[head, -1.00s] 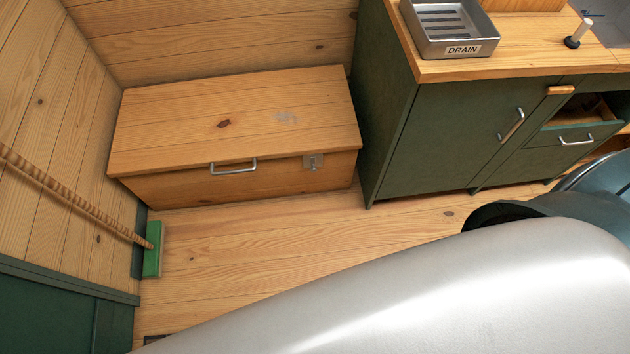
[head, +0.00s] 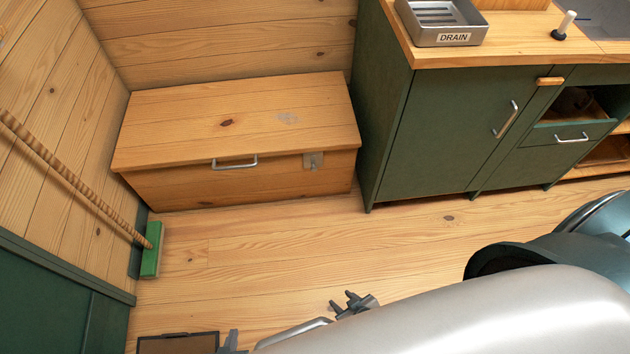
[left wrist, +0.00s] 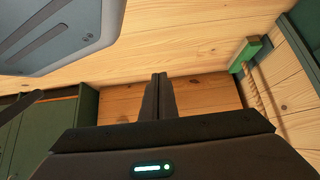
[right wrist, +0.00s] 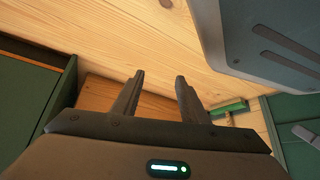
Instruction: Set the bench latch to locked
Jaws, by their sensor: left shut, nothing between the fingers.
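The wooden bench (head: 235,125) stands against the back wall in the head view, lid down, with a metal handle (head: 235,163) on its front. My left gripper (head: 232,338) is at the bottom edge, shut and empty, mostly cut off. My right gripper (head: 352,302) is open and empty, lower right of the latch and well apart from it. Both wrist views show the bench beyond the fingers (left wrist: 210,95), (right wrist: 98,95); the latch cannot be made out there.
A green cabinet (head: 435,130) stands right of the bench, with a drain tray (head: 442,22) on top and an open drawer (head: 572,131). A green-headed broom (head: 152,250) leans at left. A dark-framed flat item (head: 178,343) lies at bottom left. Floor before the bench is clear.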

